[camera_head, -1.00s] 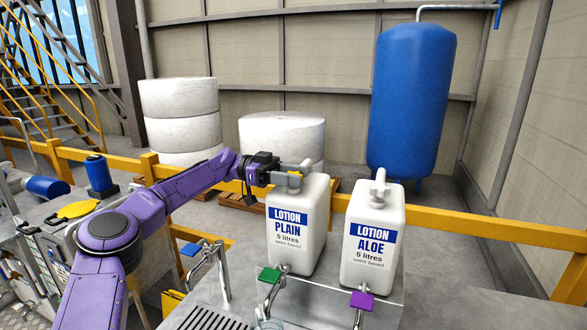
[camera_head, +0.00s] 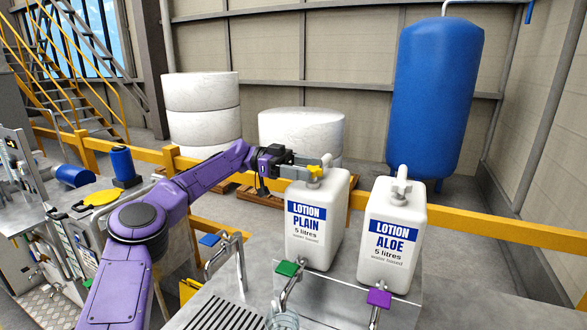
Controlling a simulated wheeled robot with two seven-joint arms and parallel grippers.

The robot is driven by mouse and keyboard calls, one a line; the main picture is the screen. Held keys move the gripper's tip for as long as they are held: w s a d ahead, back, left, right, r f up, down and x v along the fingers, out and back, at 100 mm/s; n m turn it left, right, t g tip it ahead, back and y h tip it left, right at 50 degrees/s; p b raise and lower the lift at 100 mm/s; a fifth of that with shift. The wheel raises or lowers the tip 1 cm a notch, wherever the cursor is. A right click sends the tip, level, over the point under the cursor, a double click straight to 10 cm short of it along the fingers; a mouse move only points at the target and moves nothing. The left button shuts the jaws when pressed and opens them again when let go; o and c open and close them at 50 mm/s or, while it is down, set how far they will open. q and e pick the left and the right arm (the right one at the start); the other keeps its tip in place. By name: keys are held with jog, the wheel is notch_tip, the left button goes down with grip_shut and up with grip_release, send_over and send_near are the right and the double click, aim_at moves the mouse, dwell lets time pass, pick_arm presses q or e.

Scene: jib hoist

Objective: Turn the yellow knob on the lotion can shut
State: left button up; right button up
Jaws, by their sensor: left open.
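The white lotion can labelled PLAIN (camera_head: 318,220) stands upright on the metal counter. A small yellow piece, apparently the yellow knob (camera_head: 326,160), shows at its top, beside my left fingertips. My left gripper (camera_head: 310,162) comes in from the left at the can's top and is open. The fingers overlap the knob in the picture, so I cannot tell whether they touch it or how far it is turned. A second can, labelled ALOE (camera_head: 390,240), stands to the right with a pale grey knob (camera_head: 401,187) on top. My right gripper is out of view.
A clear glass (camera_head: 285,320) is under the green one. A yellow rail (camera_head: 480,228) runs behind the cans, with a blue tank (camera_head: 437,95) beyond.

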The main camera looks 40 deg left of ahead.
pick_arm(q)
jog(key=p+v, duration=0.3)
jog(key=v, duration=0.5)
jog(key=shift+a, duration=0.2)
jog(key=shift+f, duration=0.1)
